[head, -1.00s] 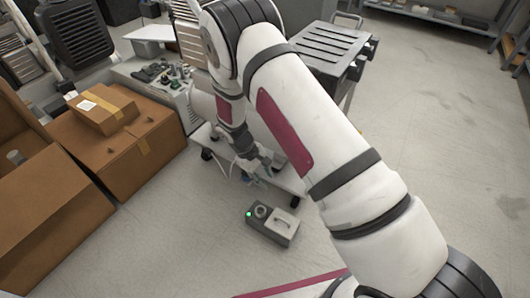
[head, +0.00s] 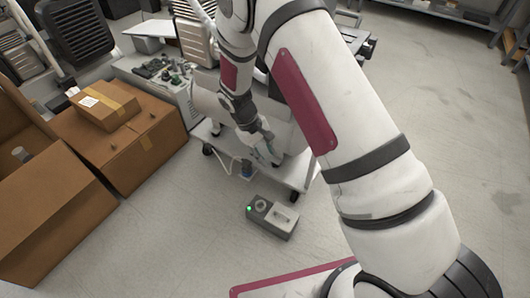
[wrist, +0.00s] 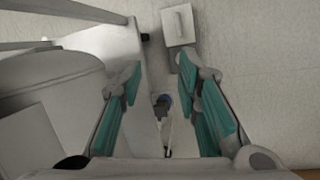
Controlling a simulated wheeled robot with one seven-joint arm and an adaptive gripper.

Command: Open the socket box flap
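The socket box (head: 258,217) is a small grey box on the floor with a green light, a round part on top and a pale flap (head: 284,215) with a handle. The flap looks shut. In the wrist view the flap (wrist: 179,24) shows at the top, beyond the right fingertip. My gripper (head: 270,146) is above the low white cart, behind the box and apart from it. Its teal-padded fingers (wrist: 157,72) are spread open, with nothing held between them.
A low white wheeled cart (head: 293,174) stands just behind the box. A small blue object (head: 247,171) with a white cable lies near its edge. Cardboard boxes (head: 130,145) stand at left. The floor around the box and to the right is clear.

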